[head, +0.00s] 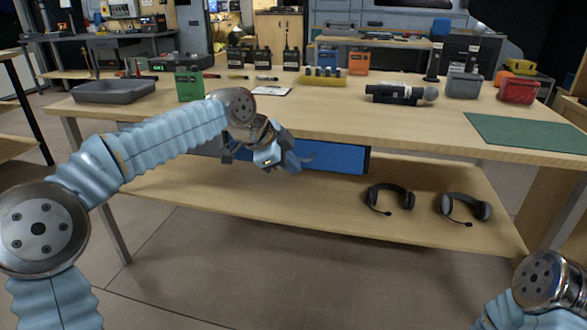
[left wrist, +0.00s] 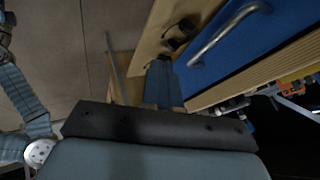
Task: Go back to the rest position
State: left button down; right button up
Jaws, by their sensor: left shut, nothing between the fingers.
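My left arm reaches in from the left in the head view. Its gripper (head: 290,160) is in front of the table's front edge, over the gap between the table top (head: 350,110) and the lower shelf (head: 290,206). The gripper is shut and holds nothing. Behind it is a blue drawer front (head: 335,158), which also shows with its metal handle in the left wrist view (left wrist: 222,38). The fingers look apart from the handle, though the exact gap is hard to tell. Only part of my right arm shows at the lower right of the head view; its gripper is out of view.
On the table stand a grey tray (head: 113,91), a green box (head: 189,84), several radios, a microphone (head: 402,94), a red case (head: 517,89) and a green mat (head: 525,131). Two headsets (head: 390,198) lie on the lower shelf. The floor in front is clear.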

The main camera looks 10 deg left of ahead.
pick_arm(q)
jog(key=v, duration=0.7)
jog(key=s+d+f+n+g+p, duration=0.1)
jog(key=d+f+n, duration=0.25)
jog(key=f, duration=1.15)
jog(key=d+f+n+g+p, duration=0.1)
jog(key=d+f+n, duration=0.3)
jog(key=f, duration=1.2)
jog(key=s+a+f+n+g+y, duration=0.1)
jog(key=s+f+n, duration=1)
jog(key=s+f, duration=1.1)
jog(key=s+a+g, duration=0.1)
jog(key=s+g, duration=0.1)
jog(key=s, duration=0.1)
jog(key=shift+a, duration=0.25)
pick_arm(e)
jog(key=r, duration=0.1)
jog(key=a+r, duration=0.1)
jog(key=shift+s+r, duration=0.25)
jog(key=shift+r, duration=0.05)
jog(key=shift+d, duration=0.1)
pick_arm(q)
jog(key=shift+a, duration=0.15)
